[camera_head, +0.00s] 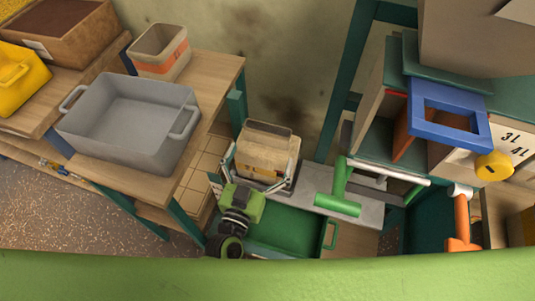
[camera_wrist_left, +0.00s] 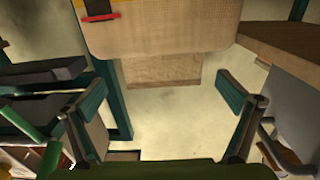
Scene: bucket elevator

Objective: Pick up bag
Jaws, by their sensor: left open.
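A beige bag (camera_head: 268,148) with a dark strip along its top sits on a grey surface in the middle of the head view. In the left wrist view, a tan body that looks like the bag (camera_wrist_left: 165,32) fills the top middle. My left gripper (camera_head: 258,172) is open, with one finger on each side of the bag in the head view. In the left wrist view its fingertips (camera_wrist_left: 162,92) are wide apart, with the tan body above and between them. I cannot tell whether they touch it. My right gripper is not in view.
A grey bin (camera_head: 130,117) and a beige container with an orange band (camera_head: 160,50) stand on the left wooden table. A green T-shaped handle (camera_head: 340,190) is close right of the bag. A blue frame (camera_head: 448,112) and an orange handle (camera_head: 461,222) are further right.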

